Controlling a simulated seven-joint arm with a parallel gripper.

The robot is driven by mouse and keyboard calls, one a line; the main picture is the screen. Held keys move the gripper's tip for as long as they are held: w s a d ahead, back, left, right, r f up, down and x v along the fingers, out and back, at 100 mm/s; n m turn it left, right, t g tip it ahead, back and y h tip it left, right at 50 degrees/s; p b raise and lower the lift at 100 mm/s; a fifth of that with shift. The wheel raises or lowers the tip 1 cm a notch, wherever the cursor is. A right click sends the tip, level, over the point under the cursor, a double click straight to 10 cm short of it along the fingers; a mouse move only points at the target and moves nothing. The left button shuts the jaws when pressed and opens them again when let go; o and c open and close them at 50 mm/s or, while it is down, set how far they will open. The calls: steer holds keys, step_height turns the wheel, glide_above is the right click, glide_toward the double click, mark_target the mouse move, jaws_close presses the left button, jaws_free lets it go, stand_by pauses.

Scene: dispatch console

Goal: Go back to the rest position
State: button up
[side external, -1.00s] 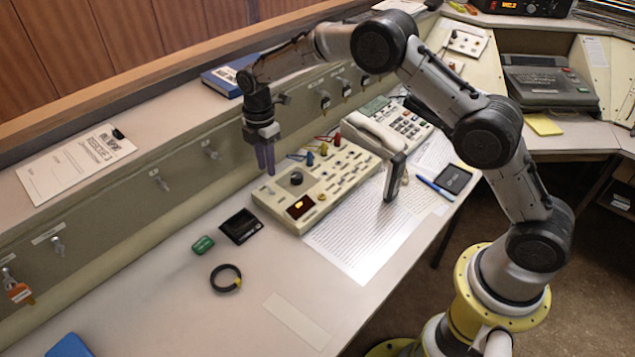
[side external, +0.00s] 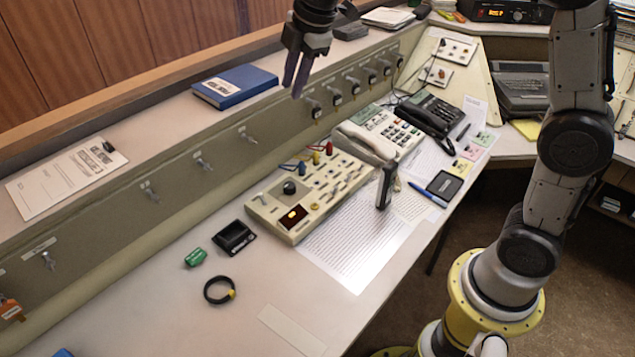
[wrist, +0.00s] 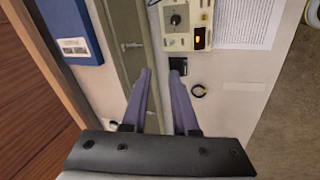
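My gripper (side external: 297,72) hangs high near the top of the side external view, above the ledge behind the desk. Its two purple fingers point down and hold nothing. In the wrist view the gripper (wrist: 161,73) shows its fingertips apart with a clear gap between them, so it is open. No object touches the fingers.
Below are the beige control panel (side external: 268,204), a black tray-like box (side external: 235,238), a green item (side external: 195,257), a black ring (side external: 219,290) and a telephone (side external: 380,133). A handheld device (side external: 386,185) stands upright. A blue binder (side external: 234,87) lies on the ledge.

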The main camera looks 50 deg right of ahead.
steer(key=s+d+r+m+t, duration=0.1)
steer(key=s+r+m, duration=0.15)
steer(key=s, duration=0.65)
steer(key=s+d+r+m+t, duration=0.15)
steer(key=s+m, duration=0.25)
steer(key=s, duration=0.5)
steer(key=s+f+m, duration=0.8)
steer(key=s+m, duration=0.1)
steer(key=s, duration=0.2)
steer(key=shift+s+d+f+g, duration=0.15)
steer(key=shift+s+d+g, duration=0.15)
steer(key=shift+s+g, duration=0.15)
